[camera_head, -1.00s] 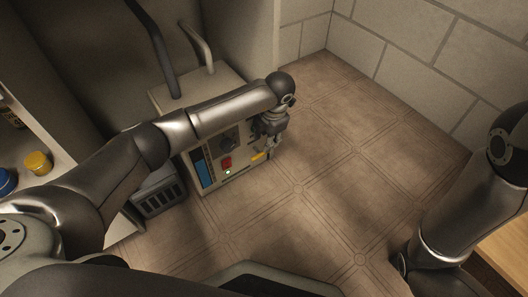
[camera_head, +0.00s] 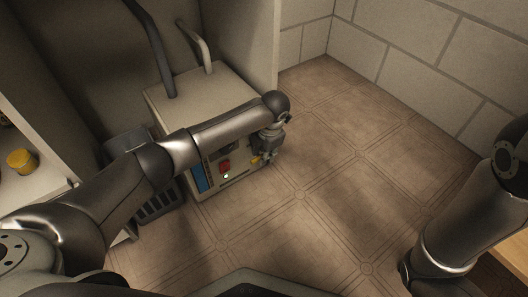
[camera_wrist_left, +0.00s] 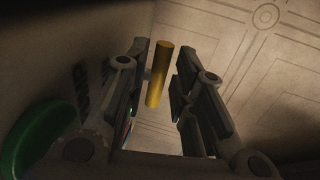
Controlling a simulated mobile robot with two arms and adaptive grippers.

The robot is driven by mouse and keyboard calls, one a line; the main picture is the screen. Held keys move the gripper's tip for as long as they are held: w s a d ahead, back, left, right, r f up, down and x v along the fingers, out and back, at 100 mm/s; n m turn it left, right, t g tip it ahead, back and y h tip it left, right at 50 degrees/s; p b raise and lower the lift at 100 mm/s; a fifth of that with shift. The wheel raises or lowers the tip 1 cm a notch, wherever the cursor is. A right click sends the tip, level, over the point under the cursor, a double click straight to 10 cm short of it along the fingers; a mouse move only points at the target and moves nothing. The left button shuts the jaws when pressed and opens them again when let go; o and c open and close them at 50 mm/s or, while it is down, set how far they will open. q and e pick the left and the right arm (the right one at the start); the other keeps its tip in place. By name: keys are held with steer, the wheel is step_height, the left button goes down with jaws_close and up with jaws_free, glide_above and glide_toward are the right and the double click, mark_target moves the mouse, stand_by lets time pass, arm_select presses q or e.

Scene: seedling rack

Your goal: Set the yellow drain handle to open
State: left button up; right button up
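The yellow drain handle (camera_head: 255,159) sits low on the right part of the front panel of a pale box unit (camera_head: 240,178). In the left wrist view the handle (camera_wrist_left: 159,74) is a yellow bar standing between the fingers of my left gripper (camera_wrist_left: 160,88). The fingers are apart, with a visible gap to the bar on the right side; contact on the left side is hard to tell. In the head view my left gripper (camera_head: 264,155) is at the handle and partly hides it. My right arm shows at the right edge; its gripper is out of view.
The panel also has a red control (camera_head: 224,166) and a blue display (camera_head: 199,178). Pipes rise from the box top. A green round part (camera_wrist_left: 42,135) shows in the wrist view. A shelf with a yellow-lidded jar (camera_head: 21,161) is left. Tiled floor (camera_head: 330,190) is clear to the right.

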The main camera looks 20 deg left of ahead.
arm_select(q)
jaws_close()
steer(key=shift+s+d+p, duration=0.75)
steer(key=shift+d, duration=0.2)
steer(key=shift+s+d+p, duration=0.7)
steer(key=shift+d+p, duration=0.05)
steer(key=shift+d, duration=0.15)
steer(key=shift+o, duration=2)
jaws_free()
steer(key=shift+a, duration=0.1)
